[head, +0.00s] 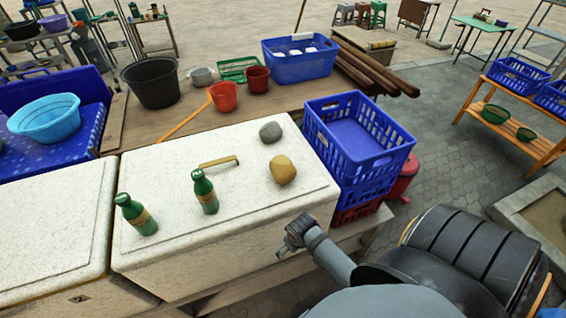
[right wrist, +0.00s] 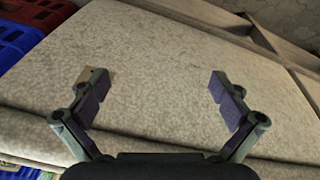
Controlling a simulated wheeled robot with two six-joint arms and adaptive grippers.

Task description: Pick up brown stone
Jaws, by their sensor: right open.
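The brown stone (head: 283,170) is a rounded yellow-brown lump on the lid of the white speckled box (head: 240,205), near its right end. My right gripper (head: 288,243) is at the front right edge of the box, in front of the stone and apart from it. In the right wrist view, my right gripper (right wrist: 158,85) has its fingers spread with nothing between them, facing a pale surface. A small tan patch shows behind its left finger; I cannot tell what it is. My left gripper is not in view.
A grey stone (head: 270,132) lies behind the brown one. Two green bottles (head: 205,191) and a brass-coloured handle (head: 219,162) are on the lid to the left. Blue crates (head: 360,140) stand close to the right. The lid between the bottles and brown stone is clear.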

